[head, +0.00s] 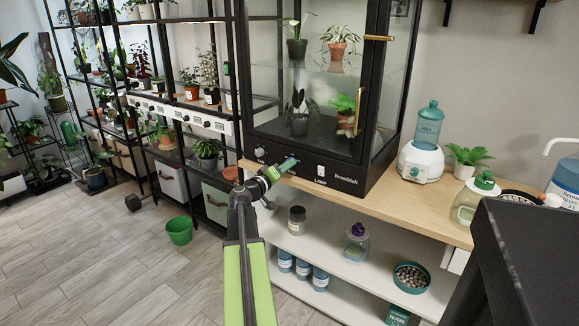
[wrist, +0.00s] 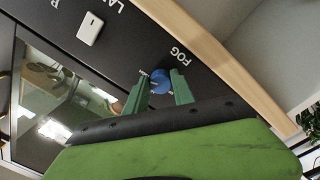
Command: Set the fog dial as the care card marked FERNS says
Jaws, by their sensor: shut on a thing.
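My gripper (wrist: 160,90) is at the black front panel of the glass plant cabinet. Its green fingers are shut on the blue fog dial (wrist: 160,76), one on each side of it. The white word FOG stands beside the dial in the wrist view. Small pale marks show around the dial, too small to read. In the head view my gripper (head: 290,163) reaches the panel low on the cabinet (head: 340,177), and the fog dial cannot be made out there. I cannot make out a care card marked FERNS in either view.
A white lamp switch (wrist: 90,28) sits on the panel beside the dial. Another pale knob (head: 259,152) is to the left. The wooden counter edge (head: 400,210) runs just below the panel. A white humidifier (head: 420,160) stands right of the cabinet. A green bucket (head: 179,231) is on the floor.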

